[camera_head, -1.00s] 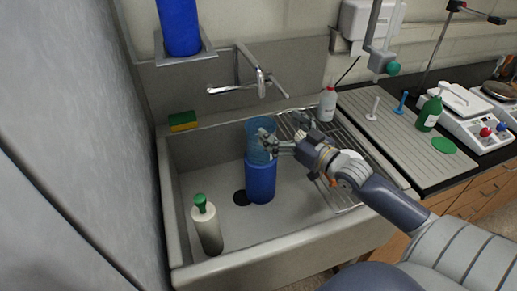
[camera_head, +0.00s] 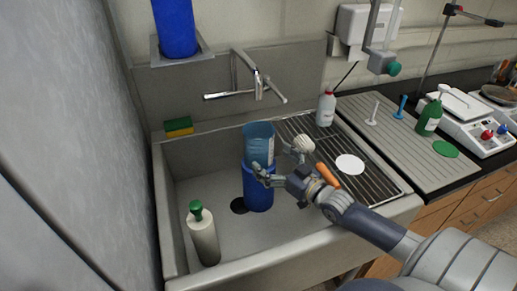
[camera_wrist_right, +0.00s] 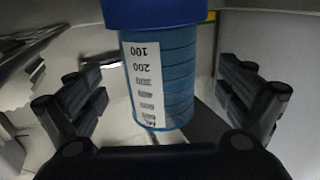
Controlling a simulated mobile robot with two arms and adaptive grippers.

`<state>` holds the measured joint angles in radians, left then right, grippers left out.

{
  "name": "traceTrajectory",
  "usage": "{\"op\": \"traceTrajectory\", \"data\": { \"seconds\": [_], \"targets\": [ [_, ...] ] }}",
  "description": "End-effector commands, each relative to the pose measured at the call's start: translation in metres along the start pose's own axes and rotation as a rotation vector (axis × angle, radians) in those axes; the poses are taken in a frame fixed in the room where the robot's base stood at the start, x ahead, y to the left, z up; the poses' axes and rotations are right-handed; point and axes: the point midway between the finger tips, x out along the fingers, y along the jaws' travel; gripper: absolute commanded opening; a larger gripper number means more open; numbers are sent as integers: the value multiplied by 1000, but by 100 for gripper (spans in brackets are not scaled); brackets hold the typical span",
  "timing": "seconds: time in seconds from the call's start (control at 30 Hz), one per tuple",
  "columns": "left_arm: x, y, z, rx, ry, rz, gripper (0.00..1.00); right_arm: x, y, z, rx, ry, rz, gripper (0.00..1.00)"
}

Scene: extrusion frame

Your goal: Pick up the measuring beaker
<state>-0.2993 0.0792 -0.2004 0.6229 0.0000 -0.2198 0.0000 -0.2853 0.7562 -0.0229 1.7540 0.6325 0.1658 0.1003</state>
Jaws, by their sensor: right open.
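The measuring beaker (camera_head: 259,141) is translucent blue with a white scale label. It stands upright in the top of an opaque blue cylinder (camera_head: 258,193) in the sink. My right gripper (camera_head: 278,167) is open at the right of the beaker, near the cylinder's rim. In the right wrist view, the beaker (camera_wrist_right: 165,80) appears upside down between the spread fingers of the right gripper (camera_wrist_right: 160,100), with a gap on each side. Its label numbers start at 100 near the blue cylinder (camera_wrist_right: 155,12). My left gripper is not in view.
The sink (camera_head: 290,258) holds a white bottle with green cap (camera_head: 203,238). A tap (camera_head: 255,88) reaches over it from behind. A sponge (camera_head: 178,126) lies on the rim. A drying rack (camera_head: 375,178) at the right bears a white disc (camera_head: 350,164) and a white bottle (camera_head: 326,108).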

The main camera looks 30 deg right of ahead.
Motion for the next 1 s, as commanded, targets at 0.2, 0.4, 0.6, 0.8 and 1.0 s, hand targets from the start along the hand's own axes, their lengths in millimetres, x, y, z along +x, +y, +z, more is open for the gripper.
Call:
{"op": "traceTrajectory", "data": {
  "seconds": [0.2, 0.4, 0.6, 0.8, 1.0],
  "targets": [
    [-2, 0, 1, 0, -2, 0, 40, 12, 0, -2, 0, 2, 1, 96],
    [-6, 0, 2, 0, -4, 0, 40, 38, 0, -3, 0, 2, 1, 96],
    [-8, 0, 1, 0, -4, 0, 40, 56, 0, -2, 0, 1, 1, 96],
    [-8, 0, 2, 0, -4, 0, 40, 61, 0, 0, 0, -1, 0, 96],
    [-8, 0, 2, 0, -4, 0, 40, 60, 0, 0, 0, 0, 0, 87]
  ]
}}
